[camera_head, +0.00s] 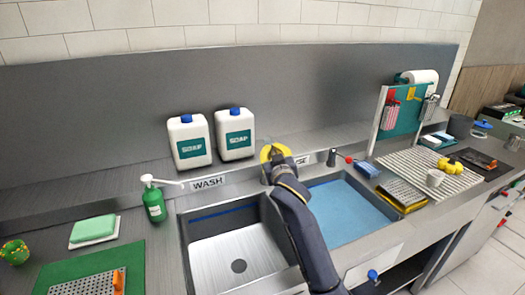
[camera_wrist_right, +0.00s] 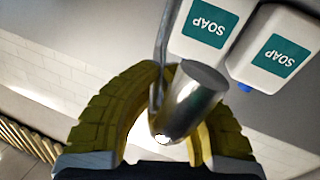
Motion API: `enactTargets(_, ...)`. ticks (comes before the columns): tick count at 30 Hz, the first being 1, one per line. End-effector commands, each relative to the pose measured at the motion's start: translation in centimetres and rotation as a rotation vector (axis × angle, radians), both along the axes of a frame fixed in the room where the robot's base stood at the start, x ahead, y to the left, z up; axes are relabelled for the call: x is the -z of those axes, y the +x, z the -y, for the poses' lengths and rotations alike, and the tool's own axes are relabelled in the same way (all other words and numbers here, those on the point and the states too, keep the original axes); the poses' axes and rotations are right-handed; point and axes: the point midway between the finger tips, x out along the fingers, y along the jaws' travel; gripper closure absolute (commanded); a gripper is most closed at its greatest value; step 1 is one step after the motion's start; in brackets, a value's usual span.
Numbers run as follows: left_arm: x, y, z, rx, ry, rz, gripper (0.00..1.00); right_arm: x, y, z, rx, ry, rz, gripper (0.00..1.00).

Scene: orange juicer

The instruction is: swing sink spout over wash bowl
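The metal sink spout (camera_wrist_right: 190,95) shows as a grey cylinder and thin pipe in the right wrist view. My right gripper (camera_head: 273,152), with yellow fingers, is at the spout behind the divider between the two sink bowls. In the right wrist view its fingers (camera_wrist_right: 168,75) curve inward and close around the spout; the cylinder hides part of the far finger. The wash bowl (camera_head: 228,250), bare metal with a round drain, is on the left below a WASH label (camera_head: 208,183). My right arm covers part of the divider. My left gripper is out of view.
Two white soap jugs (camera_head: 189,142) (camera_head: 235,136) stand on the ledge behind the wash bowl. A green pump bottle (camera_head: 155,205) is left of it. The blue-bottomed bowl (camera_head: 345,208) is right of my arm. A drying rack (camera_head: 430,170) stands farther right.

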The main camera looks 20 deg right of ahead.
Motion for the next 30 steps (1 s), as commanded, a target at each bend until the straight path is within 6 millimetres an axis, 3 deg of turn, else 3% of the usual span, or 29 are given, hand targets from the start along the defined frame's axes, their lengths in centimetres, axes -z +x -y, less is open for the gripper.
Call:
enactTargets(12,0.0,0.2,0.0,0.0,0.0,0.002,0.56,-0.6,0.2,-1.0,0.16,0.004,0.011,1.0)
enactTargets(30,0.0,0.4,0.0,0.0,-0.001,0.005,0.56,-0.7,0.7,-2.2,0.203,0.0,0.014,1.0)
